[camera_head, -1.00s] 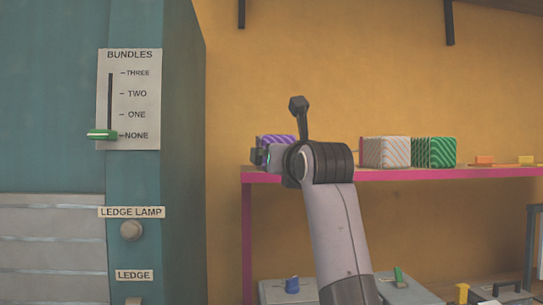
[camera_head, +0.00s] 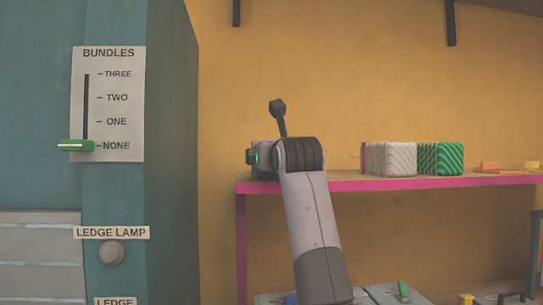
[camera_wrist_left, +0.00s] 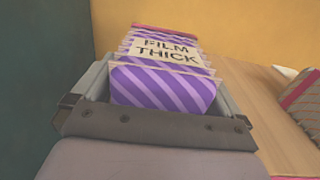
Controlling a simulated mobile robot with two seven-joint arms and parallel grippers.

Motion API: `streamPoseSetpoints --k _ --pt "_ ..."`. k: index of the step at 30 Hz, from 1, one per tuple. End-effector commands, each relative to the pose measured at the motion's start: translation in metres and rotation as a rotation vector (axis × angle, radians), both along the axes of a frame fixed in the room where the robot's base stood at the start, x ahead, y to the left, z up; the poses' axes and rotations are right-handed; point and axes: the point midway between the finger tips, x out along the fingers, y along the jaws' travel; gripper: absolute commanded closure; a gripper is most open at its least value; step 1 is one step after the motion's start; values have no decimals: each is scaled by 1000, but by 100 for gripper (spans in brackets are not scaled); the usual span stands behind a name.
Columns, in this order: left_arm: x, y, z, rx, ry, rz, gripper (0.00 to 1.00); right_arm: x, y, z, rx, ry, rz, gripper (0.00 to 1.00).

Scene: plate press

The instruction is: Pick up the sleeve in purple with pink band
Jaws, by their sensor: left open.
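A row of purple sleeves with pale diagonal stripes (camera_wrist_left: 165,90) fills the middle of the left wrist view. A "FILM THICK" label lies across its top, and a pinkish-red strip shows at the far end. My left gripper (camera_wrist_left: 160,88) is open, with a grey finger on each side of the nearest sleeve; whether they touch it I cannot tell. In the head view my left gripper (camera_head: 256,157) is at the left end of the pink-edged shelf (camera_head: 400,183), mostly hidden by my arm. My right gripper is out of view.
A white stack with orange-red stripes (camera_head: 392,158) and a green striped stack (camera_head: 441,157) stand further right on the shelf. Small orange blocks (camera_head: 489,167) lie beyond them. A teal cabinet (camera_head: 165,130) with a BUNDLES slider stands close on the left.

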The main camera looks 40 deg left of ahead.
Motion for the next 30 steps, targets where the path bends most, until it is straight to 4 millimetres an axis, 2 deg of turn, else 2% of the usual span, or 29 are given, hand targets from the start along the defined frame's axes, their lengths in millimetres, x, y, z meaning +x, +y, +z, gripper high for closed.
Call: streamPoseSetpoints --k 3,11,15,16,25,30 --pt "7 9 1 -1 1 0 0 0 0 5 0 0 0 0" --pt "8 11 0 -1 -1 0 0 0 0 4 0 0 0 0" --pt "8 11 0 -1 -1 0 46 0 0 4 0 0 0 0" --pt "8 11 0 -1 -1 0 51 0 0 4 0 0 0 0" --pt "7 10 2 2 -3 0 51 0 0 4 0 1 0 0" --pt "7 10 11 1 -3 0 51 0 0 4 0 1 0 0"
